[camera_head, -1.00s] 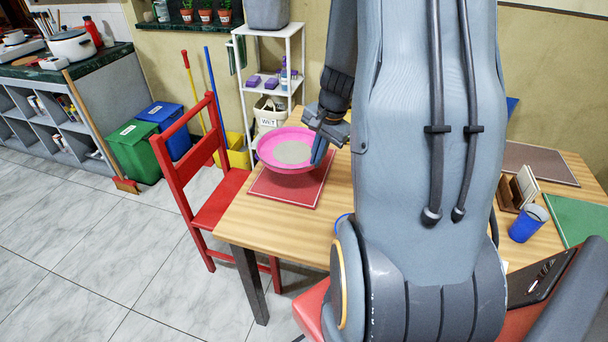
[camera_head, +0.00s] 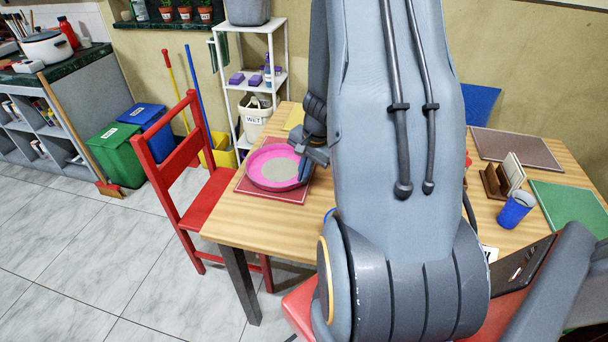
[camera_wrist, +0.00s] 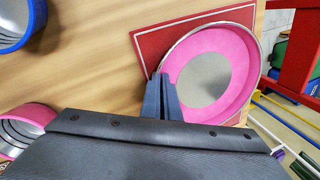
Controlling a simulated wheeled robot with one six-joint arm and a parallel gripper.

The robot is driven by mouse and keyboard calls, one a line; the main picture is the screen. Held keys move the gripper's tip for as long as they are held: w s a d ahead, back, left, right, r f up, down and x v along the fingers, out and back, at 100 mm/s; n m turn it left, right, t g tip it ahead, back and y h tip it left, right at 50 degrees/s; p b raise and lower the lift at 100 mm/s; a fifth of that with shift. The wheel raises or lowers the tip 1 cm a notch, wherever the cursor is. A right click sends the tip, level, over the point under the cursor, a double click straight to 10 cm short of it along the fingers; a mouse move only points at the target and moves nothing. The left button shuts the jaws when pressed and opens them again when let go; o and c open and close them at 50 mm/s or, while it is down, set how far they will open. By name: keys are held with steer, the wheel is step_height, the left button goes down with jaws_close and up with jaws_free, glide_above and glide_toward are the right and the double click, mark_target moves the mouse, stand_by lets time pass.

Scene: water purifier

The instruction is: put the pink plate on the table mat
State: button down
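The pink plate (camera_head: 268,176), with a grey centre, is over the red table mat (camera_head: 290,198) at the left end of the wooden table. My gripper (camera_head: 304,170) is at the plate's right rim. In the wrist view, the gripper fingers (camera_wrist: 162,98) are close together with the rim of the plate (camera_wrist: 243,60) between them. There the plate covers much of the mat (camera_wrist: 150,42) and overlaps its right edge. The plate looks nearly level and close to the mat. I cannot tell whether it touches it.
A red chair (camera_head: 190,205) stands at the table's left side. A blue cup (camera_head: 515,210), a brown mat (camera_head: 515,150) and a green mat (camera_head: 570,212) are on the right. The wrist view shows a blue cup (camera_wrist: 12,40) and a pink cup (camera_wrist: 25,118) at left.

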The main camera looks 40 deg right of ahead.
steer(key=c, duration=2.5)
jaws_free()
steer(key=shift+f, duration=0.1)
steer(key=o, duration=0.5)
steer(key=shift+r, duration=0.2)
steer(key=a+p+v, duration=0.1)
steer(key=v, duration=1)
steer(key=shift+s+a+r+n+g+h, duration=0.2)
steer(key=shift+s+a+r+n, duration=0.85)
steer(key=shift+a+n, duration=2.1)
steer(key=shift+s+a+r+n+g, duration=0.45)
steer(key=shift+s+a+n, duration=1.3)
steer(key=shift+a, duration=2.6)
steer(key=shift+s+a+r+n+g+h, duration=0.2)
steer(key=shift+s+a+r+n, duration=0.75)
steer(key=shift+a+n, duration=2.3)
steer(key=shift+s+a+f+m, duration=0.1)
steer(key=shift+a+m, duration=0.4)
steer(key=shift+m, duration=0.15)
